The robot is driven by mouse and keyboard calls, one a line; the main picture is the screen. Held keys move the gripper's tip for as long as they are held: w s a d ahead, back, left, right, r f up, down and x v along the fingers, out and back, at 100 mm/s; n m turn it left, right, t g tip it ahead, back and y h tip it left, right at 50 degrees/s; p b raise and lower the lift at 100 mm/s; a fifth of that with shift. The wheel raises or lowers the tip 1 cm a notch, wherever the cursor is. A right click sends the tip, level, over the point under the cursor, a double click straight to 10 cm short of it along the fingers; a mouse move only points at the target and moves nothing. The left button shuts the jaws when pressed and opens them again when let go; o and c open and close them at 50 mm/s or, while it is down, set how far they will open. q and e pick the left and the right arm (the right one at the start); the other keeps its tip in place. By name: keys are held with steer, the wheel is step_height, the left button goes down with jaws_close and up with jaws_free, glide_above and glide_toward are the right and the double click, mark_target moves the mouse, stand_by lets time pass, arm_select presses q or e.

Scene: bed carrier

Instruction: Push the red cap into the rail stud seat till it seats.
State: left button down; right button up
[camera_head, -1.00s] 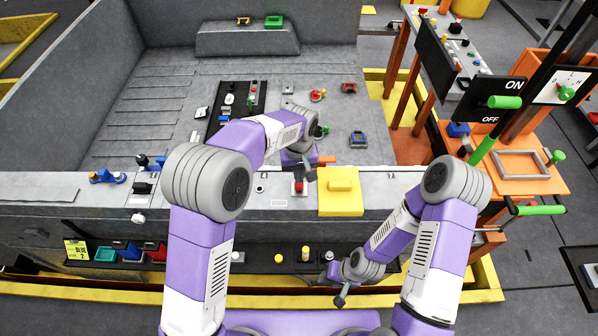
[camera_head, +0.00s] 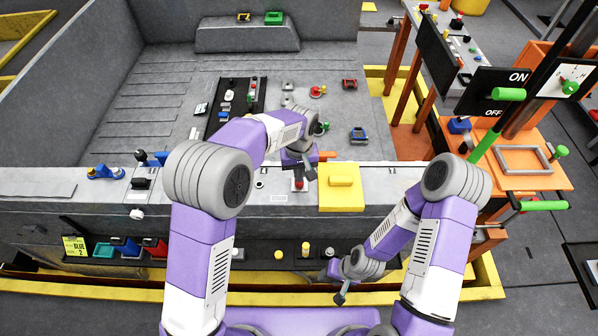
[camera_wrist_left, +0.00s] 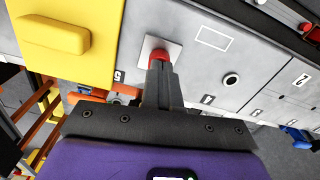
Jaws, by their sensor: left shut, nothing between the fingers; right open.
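The red cap (camera_head: 299,183) stands on a pale square plate on the grey rail top (camera_head: 230,183), left of the yellow block (camera_head: 341,200). In the left wrist view the red cap (camera_wrist_left: 159,53) shows just beyond the tips of my left gripper (camera_wrist_left: 162,68), which hide part of it. My left gripper (camera_head: 308,172) is shut and empty, right at the cap; I cannot tell whether it touches. The stud seat under the cap is hidden, so how deep the cap sits cannot be told. My right gripper (camera_head: 341,296) is open and empty, low in front of the rail.
The yellow block (camera_wrist_left: 56,34) with a raised handle is close beside the cap. A round hole (camera_wrist_left: 231,79) lies on the rail's other side. Below the rail, a shelf holds coloured trays (camera_head: 130,248) and small yellow pegs. An orange stand with green-handled levers is at right.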

arm_select(q)
steer(key=shift+r+p, duration=1.3)
steer(key=shift+r, duration=0.3)
step_height(320, 180, up, 7)
steer(key=shift+r, duration=0.15)
